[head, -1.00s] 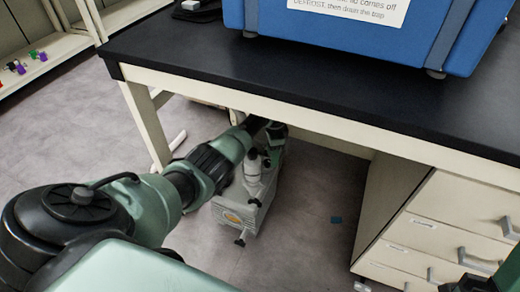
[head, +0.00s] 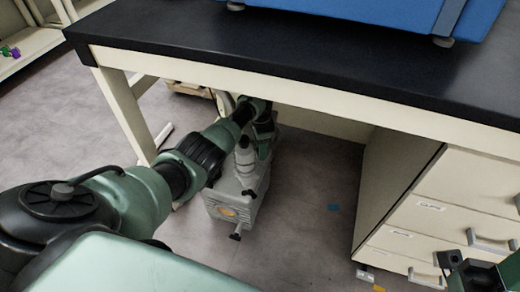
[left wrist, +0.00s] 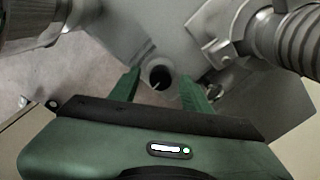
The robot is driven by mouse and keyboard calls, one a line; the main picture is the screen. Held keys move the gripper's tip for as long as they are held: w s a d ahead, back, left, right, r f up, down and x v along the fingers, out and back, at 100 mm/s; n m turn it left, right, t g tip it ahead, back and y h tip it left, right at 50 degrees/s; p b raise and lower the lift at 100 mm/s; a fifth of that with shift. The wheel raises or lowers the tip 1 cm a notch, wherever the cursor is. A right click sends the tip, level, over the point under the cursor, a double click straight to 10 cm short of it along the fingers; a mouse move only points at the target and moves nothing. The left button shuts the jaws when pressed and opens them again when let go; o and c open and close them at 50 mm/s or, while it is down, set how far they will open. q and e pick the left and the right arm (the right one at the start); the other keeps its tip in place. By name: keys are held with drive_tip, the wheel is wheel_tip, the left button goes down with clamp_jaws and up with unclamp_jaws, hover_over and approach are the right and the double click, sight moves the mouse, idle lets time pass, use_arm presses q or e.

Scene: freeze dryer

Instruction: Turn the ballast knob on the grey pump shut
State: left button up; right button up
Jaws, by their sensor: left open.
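The grey pump (head: 246,190) stands on the floor under the bench in the head view. My left arm reaches in under the bench edge, and my left gripper (head: 264,132) is at the pump's far upper part, small and partly hidden. In the left wrist view, my left gripper (left wrist: 161,88) is open, with its green fingers spread. A dark round knob (left wrist: 160,76) with a pale mark, seemingly the ballast knob, shows between the fingertips. I cannot tell whether they touch it. Part of my right arm's end shows at the lower right of the head view; its fingers are not clear.
The black-topped bench (head: 300,62) overhangs the pump, with a blue machine (head: 370,12) on top. A drawer cabinet (head: 440,205) stands to the right. A ribbed hose (left wrist: 297,38) and metal fittings crowd the knob. Floor between pump and cabinet is mostly clear.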

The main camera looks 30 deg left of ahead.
use_arm(q)
clamp_jaws()
